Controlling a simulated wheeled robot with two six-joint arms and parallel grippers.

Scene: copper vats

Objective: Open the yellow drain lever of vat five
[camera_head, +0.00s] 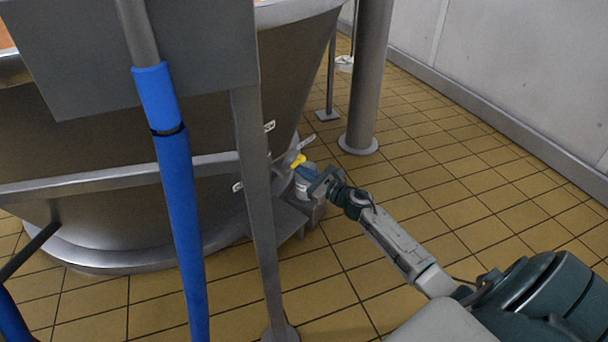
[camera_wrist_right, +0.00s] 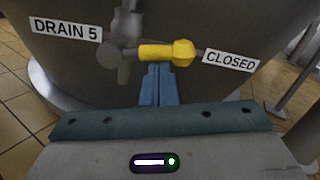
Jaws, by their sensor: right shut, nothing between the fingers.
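The DRAIN 5 label (camera_wrist_right: 66,29) is at the other side of the grey valve (camera_wrist_right: 124,48). In the head view the lever (camera_head: 298,160) shows small at the vat's lower side. My right gripper (camera_wrist_right: 160,68) is shut and empty, its blue fingertips just below the lever's middle in the picture; I cannot tell whether they touch it. In the head view my right gripper (camera_head: 303,176) is beside the valve. My left gripper is not in view.
The large metal vat (camera_head: 110,215) fills the left. A grey post (camera_head: 262,210) and a blue pole (camera_head: 180,200) stand in front of it. A round column (camera_head: 367,80) stands behind my right arm. Tiled floor (camera_head: 470,190) at the right is clear up to the wall (camera_head: 520,70).

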